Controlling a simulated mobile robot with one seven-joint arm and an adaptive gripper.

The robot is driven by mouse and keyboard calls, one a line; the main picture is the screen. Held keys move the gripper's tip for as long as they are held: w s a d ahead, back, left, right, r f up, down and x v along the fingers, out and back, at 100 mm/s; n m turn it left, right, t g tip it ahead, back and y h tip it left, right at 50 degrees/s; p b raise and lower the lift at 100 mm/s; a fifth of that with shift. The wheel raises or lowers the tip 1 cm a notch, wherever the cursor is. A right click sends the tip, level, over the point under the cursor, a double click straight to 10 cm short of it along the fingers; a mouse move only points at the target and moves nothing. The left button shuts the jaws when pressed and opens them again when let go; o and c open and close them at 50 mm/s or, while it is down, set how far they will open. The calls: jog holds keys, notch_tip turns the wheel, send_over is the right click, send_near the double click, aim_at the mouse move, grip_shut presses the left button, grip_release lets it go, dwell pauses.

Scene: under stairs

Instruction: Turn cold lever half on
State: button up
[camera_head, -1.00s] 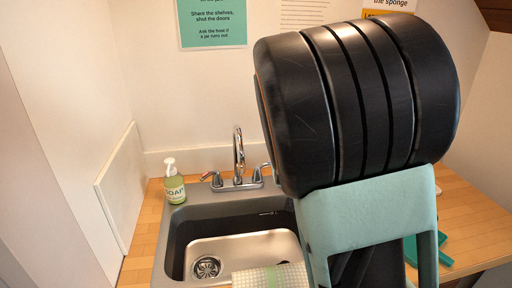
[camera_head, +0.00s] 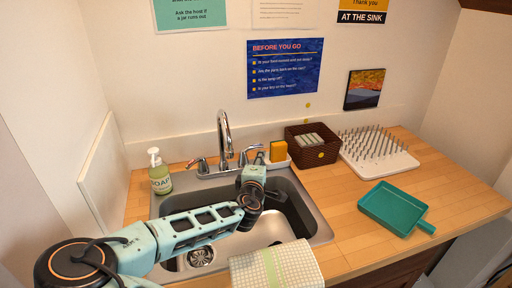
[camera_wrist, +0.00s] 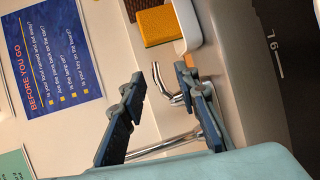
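A chrome tap (camera_head: 224,140) stands behind the sink, with a left lever (camera_head: 198,164) and a right lever (camera_head: 249,153). No hot or cold marking is readable. My gripper (camera_head: 260,158) is over the sink's back edge, close to the right lever. In the wrist view my gripper (camera_wrist: 160,74) is open, its two dark fingers apart. The curved chrome right lever (camera_wrist: 159,80) shows between the fingers, and I see no clear contact. The spout (camera_wrist: 175,144) crosses behind them, partly hidden.
A soap bottle (camera_head: 159,172) stands left of the sink (camera_head: 318,226). An orange sponge (camera_head: 278,151) in a white holder and a brown basket (camera_head: 311,150) are close right of the lever. A drying rack (camera_head: 385,160) and teal dustpan (camera_head: 392,207) lie farther right. A cloth (camera_head: 275,266) hangs at the front.

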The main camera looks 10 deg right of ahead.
aim_at(259, 148)
jog(key=shift+n+t+y, duration=0.3)
jog(key=shift+n+t, duration=0.1)
jog(key=shift+n, duration=0.4)
jog(key=x, duration=0.3)
jog(key=a+p+x, duration=0.1)
jog(key=x, duration=0.6)
jog(key=shift+w+a+r, duration=0.2)
jog(key=shift+w+r, duration=0.1)
jog(key=shift+w, duration=0.35)
jog(key=shift+c, duration=0.3)
grip_shut()
